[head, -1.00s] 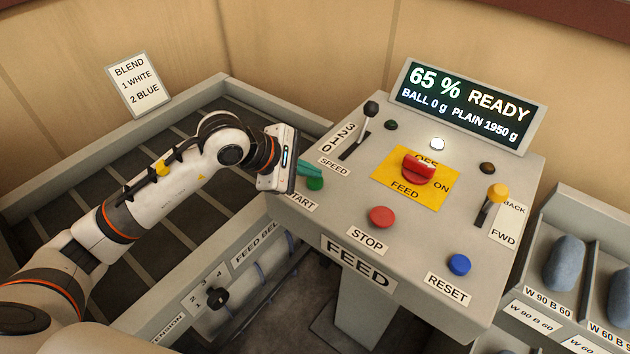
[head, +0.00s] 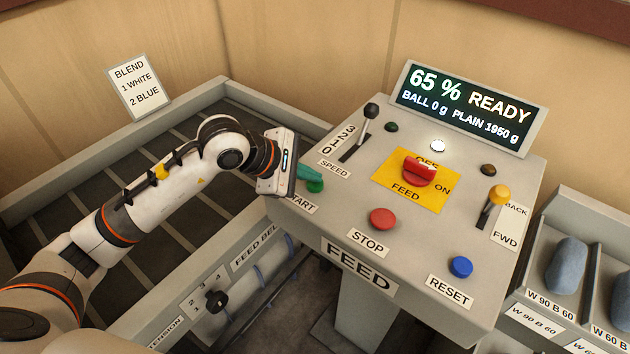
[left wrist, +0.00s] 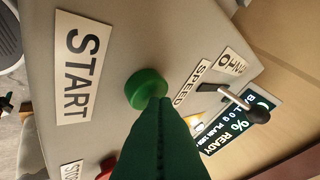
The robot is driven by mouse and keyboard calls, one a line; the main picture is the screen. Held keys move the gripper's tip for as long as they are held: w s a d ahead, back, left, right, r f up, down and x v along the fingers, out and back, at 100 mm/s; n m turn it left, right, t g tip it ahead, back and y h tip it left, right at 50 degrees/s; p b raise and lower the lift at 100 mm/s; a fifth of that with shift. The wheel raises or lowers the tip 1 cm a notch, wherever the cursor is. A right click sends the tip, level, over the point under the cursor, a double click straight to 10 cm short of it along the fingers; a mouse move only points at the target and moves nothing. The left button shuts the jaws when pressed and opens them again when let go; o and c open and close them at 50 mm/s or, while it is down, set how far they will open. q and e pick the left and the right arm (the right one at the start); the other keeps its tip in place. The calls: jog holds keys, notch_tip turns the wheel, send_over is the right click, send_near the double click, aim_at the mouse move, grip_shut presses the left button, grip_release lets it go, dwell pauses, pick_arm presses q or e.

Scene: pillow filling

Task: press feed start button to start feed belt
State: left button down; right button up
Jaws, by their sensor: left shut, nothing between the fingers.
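The green start button (head: 315,186) is on the left front of the grey feed panel (head: 330,225), beside the START label (head: 302,204). My left gripper (head: 310,174) is shut and empty, its green fingers just above the button and partly hiding it. In the left wrist view, the closed fingertips (left wrist: 160,104) overlap the lower right edge of the button (left wrist: 144,88). I cannot tell whether they touch it. The dark slatted belt (head: 60,233) lies to the left under my arm. The display (head: 468,105) reads 65 % READY. My right gripper is not in view.
The panel also carries a red stop button (head: 383,218), a blue reset button (head: 460,266), a red rotary switch (head: 420,171), a speed lever (head: 367,120) and a yellow-topped lever (head: 498,195). Bins with blue-grey pieces (head: 567,264) stand at the right.

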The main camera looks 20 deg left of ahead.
aim_at(309, 185)
pick_arm(q)
jog(key=shift+f, duration=0.25)
jog(key=shift+r, duration=0.1)
dwell(0.5)
jog(key=shift+r, duration=0.8)
jog(key=shift+r+p, duration=1.35)
jog(key=shift+r, duration=1.2)
